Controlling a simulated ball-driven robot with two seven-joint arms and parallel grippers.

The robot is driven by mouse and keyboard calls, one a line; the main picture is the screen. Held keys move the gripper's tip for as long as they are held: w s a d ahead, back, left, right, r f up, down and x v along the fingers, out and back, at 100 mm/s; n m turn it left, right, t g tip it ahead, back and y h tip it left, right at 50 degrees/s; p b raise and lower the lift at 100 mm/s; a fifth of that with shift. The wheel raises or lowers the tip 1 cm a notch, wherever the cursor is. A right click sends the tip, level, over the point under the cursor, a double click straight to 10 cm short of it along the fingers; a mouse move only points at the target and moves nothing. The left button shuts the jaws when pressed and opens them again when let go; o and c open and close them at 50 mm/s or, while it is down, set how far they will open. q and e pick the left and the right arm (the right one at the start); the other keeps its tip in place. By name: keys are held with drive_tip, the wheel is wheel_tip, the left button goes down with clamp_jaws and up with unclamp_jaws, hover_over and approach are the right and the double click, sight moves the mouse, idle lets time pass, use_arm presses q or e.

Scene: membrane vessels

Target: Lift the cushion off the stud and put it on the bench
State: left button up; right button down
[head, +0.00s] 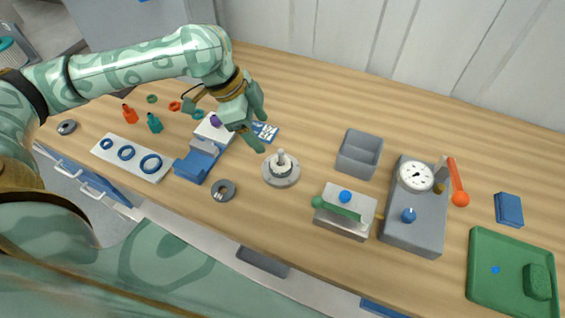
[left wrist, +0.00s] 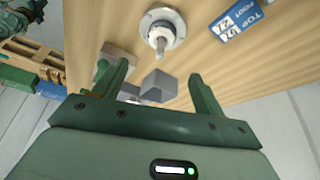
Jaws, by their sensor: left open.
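The stud (head: 281,154) stands upright on a round grey flange (head: 281,181) near the middle of the bench (head: 310,105). A pale collar (head: 281,168) sits around the stud's lower part; I cannot tell whether it is the cushion. The stud also shows in the left wrist view (left wrist: 160,42), beyond my fingers. My left gripper (head: 260,122) is open and empty, above the bench, up and left of the stud and apart from it. In the left wrist view both fingers (left wrist: 160,70) stand wide apart. My right gripper is not in view.
A dark grey ring (head: 223,190) lies left of the flange. A grey bin (head: 360,154), a block with a green roller (head: 345,210) and a gauge box (head: 415,215) stand to the right. A green tray (head: 482,270) is far right. Bare wood lies between the flange and bin.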

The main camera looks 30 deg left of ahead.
use_arm(q)
drive_tip(key=b, duration=0.2)
hover_over(278, 158)
drive_tip(key=a, duration=0.2)
drive_tip(key=f, duration=0.6)
drive_tip(key=shift+s+d, duration=0.15)
drive_tip(key=shift+s, duration=0.2)
drive_tip(key=b+x, duration=0.1)
drive_tip(key=x, duration=0.2)
drive_tip(key=b+x, duration=0.1)
drive_tip(key=x, duration=0.1)
drive_tip(key=shift+f+b, duration=0.3)
drive_tip(key=shift+r, duration=0.15)
drive_tip(key=shift+c, duration=0.3)
drive_tip(key=c, duration=1)
